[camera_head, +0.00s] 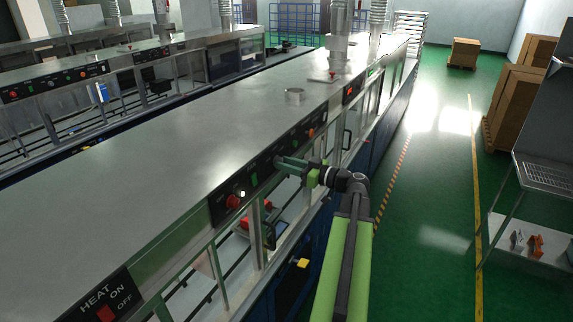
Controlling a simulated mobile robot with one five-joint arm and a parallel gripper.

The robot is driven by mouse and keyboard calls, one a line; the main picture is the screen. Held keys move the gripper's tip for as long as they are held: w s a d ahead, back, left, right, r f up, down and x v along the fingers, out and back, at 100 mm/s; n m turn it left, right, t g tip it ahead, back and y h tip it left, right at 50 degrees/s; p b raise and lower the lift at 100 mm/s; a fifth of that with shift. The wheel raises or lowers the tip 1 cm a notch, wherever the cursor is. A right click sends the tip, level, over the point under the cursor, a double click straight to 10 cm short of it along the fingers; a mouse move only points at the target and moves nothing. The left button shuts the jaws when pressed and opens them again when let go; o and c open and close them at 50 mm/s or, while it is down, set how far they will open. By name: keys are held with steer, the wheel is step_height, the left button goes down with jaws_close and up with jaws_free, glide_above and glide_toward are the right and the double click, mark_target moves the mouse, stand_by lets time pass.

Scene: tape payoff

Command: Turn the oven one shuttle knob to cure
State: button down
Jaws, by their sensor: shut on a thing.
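My gripper (282,162) is at the dark control panel (232,192) on the front of the near long oven. Its jaws are shut on a knob at the panel, in the place of the shuttle knob. The jaws cover the knob, so its pointer and the setting it stands at are hidden. A red button (233,201) and a small white lamp (242,194) show left of the jaws. An orange knob or lamp (311,133) shows right of them.
Another panel (103,308) marked HEAT ON OFF is at the lower left. A second oven line (150,50) stands behind. A yellow block (301,263) juts from the front below my gripper. A wire-topped rack (545,175) stands at right. The green aisle (430,200) is clear.

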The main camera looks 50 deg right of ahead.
steer(key=shift+m, duration=0.3)
steer(key=m, duration=1.1)
stand_by(0.3)
steer(key=c, duration=1.1)
jaws_free()
